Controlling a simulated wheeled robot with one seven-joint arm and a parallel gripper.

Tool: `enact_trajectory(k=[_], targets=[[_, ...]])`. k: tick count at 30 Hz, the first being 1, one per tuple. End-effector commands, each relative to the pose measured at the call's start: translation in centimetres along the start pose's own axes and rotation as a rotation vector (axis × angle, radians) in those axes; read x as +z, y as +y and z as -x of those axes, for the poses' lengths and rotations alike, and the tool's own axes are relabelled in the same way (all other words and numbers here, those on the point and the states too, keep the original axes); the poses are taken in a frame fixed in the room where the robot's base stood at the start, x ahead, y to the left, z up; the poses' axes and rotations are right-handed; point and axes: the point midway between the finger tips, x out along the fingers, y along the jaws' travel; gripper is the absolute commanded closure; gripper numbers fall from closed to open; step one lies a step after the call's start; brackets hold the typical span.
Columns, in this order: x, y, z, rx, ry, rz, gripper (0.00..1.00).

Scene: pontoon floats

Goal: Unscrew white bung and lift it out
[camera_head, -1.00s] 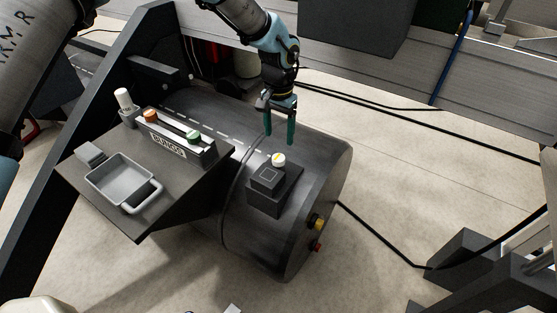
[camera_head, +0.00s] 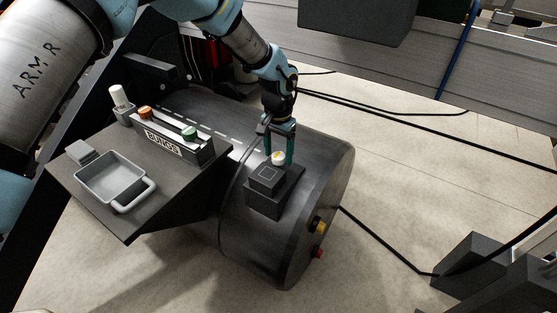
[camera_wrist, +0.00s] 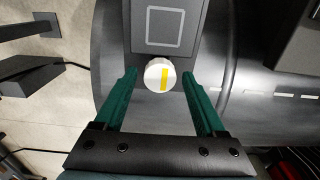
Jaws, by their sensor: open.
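The white bung (camera_head: 278,157) sits at the back edge of a dark block (camera_head: 273,190) on top of the black drum-shaped float (camera_head: 310,170). In the wrist view the bung (camera_wrist: 160,74) is a round white cap with a yellow stripe. My gripper (camera_head: 277,158) is open above the float at the bung. In the wrist view its green fingers (camera_wrist: 160,78) stand on either side of the bung, with a gap on both sides. Whether the fingertips are level with the bung is hard to tell.
A dark shelf marked BUNGS (camera_head: 163,143) holds an orange bung (camera_head: 145,112) and a green bung (camera_head: 190,132). A grey tray (camera_head: 110,180) with a handle sits at its front. A white-topped post (camera_head: 118,97) stands at its back corner. A black cable (camera_head: 385,245) runs right from the float.

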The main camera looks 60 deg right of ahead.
Motion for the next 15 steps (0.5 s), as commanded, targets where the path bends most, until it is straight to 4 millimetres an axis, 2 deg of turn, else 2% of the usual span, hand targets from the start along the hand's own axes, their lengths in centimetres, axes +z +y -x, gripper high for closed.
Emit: enact_trajectory(k=[7, 15], targets=[[0.0, -0.01, 0.11, 0.001, 0.0, -0.043, 0.28], [0.01, -0.02, 0.18, 0.002, 0.0, -0.456, 0.28]])
